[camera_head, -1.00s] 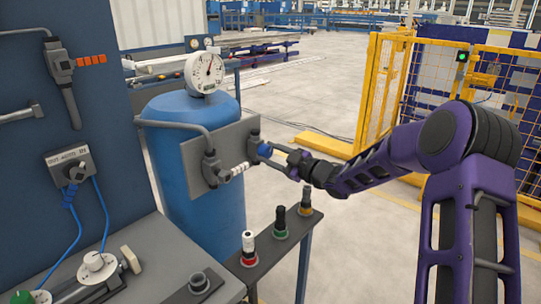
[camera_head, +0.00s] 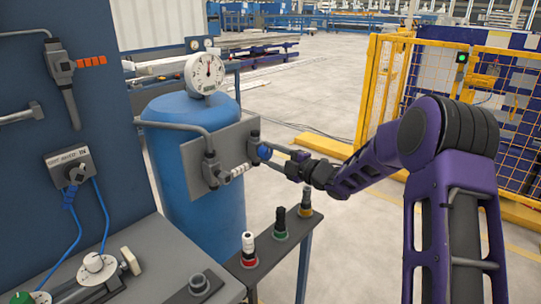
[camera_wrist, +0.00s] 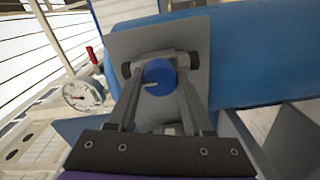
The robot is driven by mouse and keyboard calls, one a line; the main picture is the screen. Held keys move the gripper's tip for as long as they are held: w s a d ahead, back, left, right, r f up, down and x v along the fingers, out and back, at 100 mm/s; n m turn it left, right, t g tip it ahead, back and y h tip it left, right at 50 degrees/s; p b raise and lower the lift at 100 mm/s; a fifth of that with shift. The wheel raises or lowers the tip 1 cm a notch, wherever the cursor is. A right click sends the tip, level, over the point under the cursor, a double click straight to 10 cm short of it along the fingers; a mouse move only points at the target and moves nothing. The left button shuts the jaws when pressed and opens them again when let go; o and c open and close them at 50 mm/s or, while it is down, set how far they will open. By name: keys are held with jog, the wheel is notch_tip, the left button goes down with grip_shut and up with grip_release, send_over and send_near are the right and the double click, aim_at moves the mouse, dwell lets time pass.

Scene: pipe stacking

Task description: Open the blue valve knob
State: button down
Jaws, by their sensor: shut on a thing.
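The blue valve knob (camera_head: 264,151) sits on the front of a grey plate (camera_head: 224,155) fixed to a blue tank (camera_head: 213,223). In the wrist view the knob (camera_wrist: 160,74) is round, with a pale mark pointing to the left. My gripper (camera_wrist: 160,68) reaches the knob from the right in the head view. Its two fingers lie on either side of the knob and are shut on it. The knob's side faces are partly hidden by the fingertips.
A round white gauge (camera_head: 205,73) stands on top of the tank. A narrow stand (camera_head: 263,258) with red, green and orange buttons is below my gripper. A yellow fence (camera_head: 384,85) is behind my arm. A grey bench (camera_head: 160,262) is at the lower left.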

dwell(0.5)
jog(key=shift+c, duration=1.5)
grip_release()
jog(key=v, duration=1.7)
jog(key=shift+s+d+p, duration=0.2)
jog(key=shift+p, duration=0.1)
